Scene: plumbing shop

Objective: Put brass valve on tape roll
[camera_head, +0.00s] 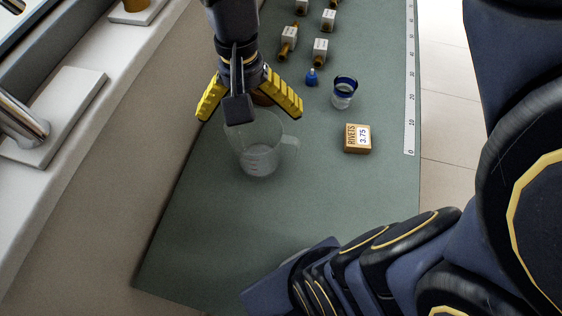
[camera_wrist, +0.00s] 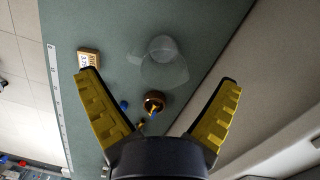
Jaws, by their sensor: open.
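My gripper (camera_head: 251,97) is open, with its yellow fingers spread above the mat behind the clear measuring jug. In the wrist view the open fingers (camera_wrist: 156,88) frame a round brown, copper-coloured thing (camera_wrist: 153,100) with a dark middle. A small brass-coloured piece (camera_wrist: 141,124) and a bit of blue show near it, close to my palm. In the head view the brown thing (camera_head: 261,98) is mostly hidden behind my gripper. I cannot tell for sure which of these is the brass valve or the tape roll. Nothing is visibly held.
The clear jug (camera_head: 258,158) stands just in front of my gripper. A rivets box (camera_head: 357,139), a blue-rimmed clear cup (camera_head: 343,94) and a small blue item (camera_head: 312,78) lie right. Several brass pieces with white labels (camera_head: 320,50) are at the back. The mat's front (camera_head: 220,235) is clear.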

